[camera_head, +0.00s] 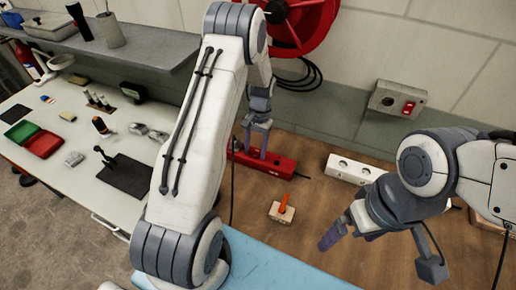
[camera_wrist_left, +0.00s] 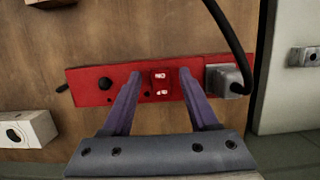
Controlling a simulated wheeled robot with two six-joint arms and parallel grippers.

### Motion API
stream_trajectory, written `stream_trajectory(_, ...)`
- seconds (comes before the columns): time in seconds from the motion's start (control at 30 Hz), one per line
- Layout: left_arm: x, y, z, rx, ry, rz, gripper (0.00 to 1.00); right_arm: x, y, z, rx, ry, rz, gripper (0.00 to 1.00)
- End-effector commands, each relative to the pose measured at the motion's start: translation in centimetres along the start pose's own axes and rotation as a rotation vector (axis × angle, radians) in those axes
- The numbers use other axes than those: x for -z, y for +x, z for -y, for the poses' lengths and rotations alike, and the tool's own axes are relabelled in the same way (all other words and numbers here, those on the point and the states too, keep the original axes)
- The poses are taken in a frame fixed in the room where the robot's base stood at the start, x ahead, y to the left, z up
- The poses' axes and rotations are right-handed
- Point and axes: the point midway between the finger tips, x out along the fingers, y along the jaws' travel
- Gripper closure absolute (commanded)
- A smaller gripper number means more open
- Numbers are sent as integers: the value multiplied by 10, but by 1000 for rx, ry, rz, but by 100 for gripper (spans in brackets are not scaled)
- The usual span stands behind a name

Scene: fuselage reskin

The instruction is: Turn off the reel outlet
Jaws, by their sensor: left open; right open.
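A red outlet strip (camera_head: 280,166) lies on the wooden surface below the red reel (camera_head: 318,22). In the left wrist view, the strip (camera_wrist_left: 88,86) has a red rocker switch (camera_wrist_left: 161,84) with white marks in its middle. A grey plug (camera_wrist_left: 224,80) with a black cable sits at its right end. My left gripper (camera_head: 256,154) is open over the strip. Its fingertips (camera_wrist_left: 160,74) are on either side of the switch; contact is unclear. My right gripper (camera_head: 345,238) is open and empty, away from the strip.
A white outlet strip (camera_head: 349,169) lies to the right. A small block with an orange lever (camera_head: 282,211) is in front. A white table (camera_head: 60,190) with tools stands at left.

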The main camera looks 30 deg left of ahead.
Motion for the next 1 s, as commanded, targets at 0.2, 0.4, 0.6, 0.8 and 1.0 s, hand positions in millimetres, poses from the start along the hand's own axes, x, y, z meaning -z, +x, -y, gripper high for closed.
stream_trajectory(0.2, -3, -18, 0, 1, 0, -6, 40, -1, 11, -1, 0, 0, 0, 0)
stream_trajectory(0.4, -17, -49, -24, 2, 6, -4, 40, -1, 26, -2, 0, -1, 0, 0)
stream_trajectory(0.6, -32, -71, -66, 1, 6, -4, 40, -2, 38, -3, 0, -2, 0, 0)
stream_trajectory(0.8, -45, -89, -98, 0, 4, -2, 40, -2, 46, -3, 0, -2, 0, 0)
stream_trajectory(1.0, -51, -98, -112, 0, 2, 0, 40, -3, 48, -4, 0, -2, 0, 0)
